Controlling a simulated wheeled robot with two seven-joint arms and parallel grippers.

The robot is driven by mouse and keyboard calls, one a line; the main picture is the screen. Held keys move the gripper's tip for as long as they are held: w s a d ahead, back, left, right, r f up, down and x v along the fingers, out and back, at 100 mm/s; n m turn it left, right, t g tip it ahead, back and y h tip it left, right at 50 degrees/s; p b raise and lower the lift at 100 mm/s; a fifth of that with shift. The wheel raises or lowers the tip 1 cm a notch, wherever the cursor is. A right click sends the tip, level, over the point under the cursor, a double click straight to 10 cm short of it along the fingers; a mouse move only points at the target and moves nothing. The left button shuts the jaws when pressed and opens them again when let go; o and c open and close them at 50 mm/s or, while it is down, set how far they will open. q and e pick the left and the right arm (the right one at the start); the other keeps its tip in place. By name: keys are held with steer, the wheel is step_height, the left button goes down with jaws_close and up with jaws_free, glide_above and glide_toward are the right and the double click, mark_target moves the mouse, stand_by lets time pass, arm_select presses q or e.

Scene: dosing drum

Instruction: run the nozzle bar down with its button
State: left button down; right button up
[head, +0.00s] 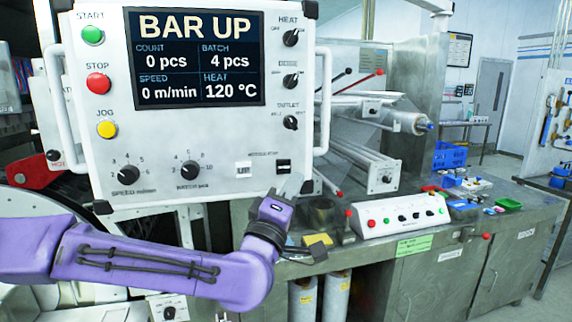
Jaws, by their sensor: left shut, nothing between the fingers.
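The white control panel (210,120) fills the upper left of the head view. Its screen (197,58) reads BAR UP. Low on the panel are a white button (243,169) and, right of it, a black button (283,166), under a small label too blurred to read surely. My left gripper (291,184), on the purple arm, is shut and empty, its tips just below the black button. I cannot tell whether they touch the panel. The nozzle bar itself is not clearly identifiable. My right gripper is out of view.
Green START (92,36), red STOP (98,83) and yellow JOG (107,129) buttons line the panel's left side. Knobs sit along the bottom and right. A steel bench (455,240) with a small white button box (398,216) stands to the right.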

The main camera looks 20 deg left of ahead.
mark_target(284, 167)
arm_select(q)
steer(key=w+a, duration=0.1)
steer(key=w, duration=0.1)
steer(key=w+a, duration=0.2)
steer(key=shift+w, duration=0.1)
stand_by(2.0)
steer(key=shift+w+a, duration=0.2)
steer(key=shift+w, duration=0.1)
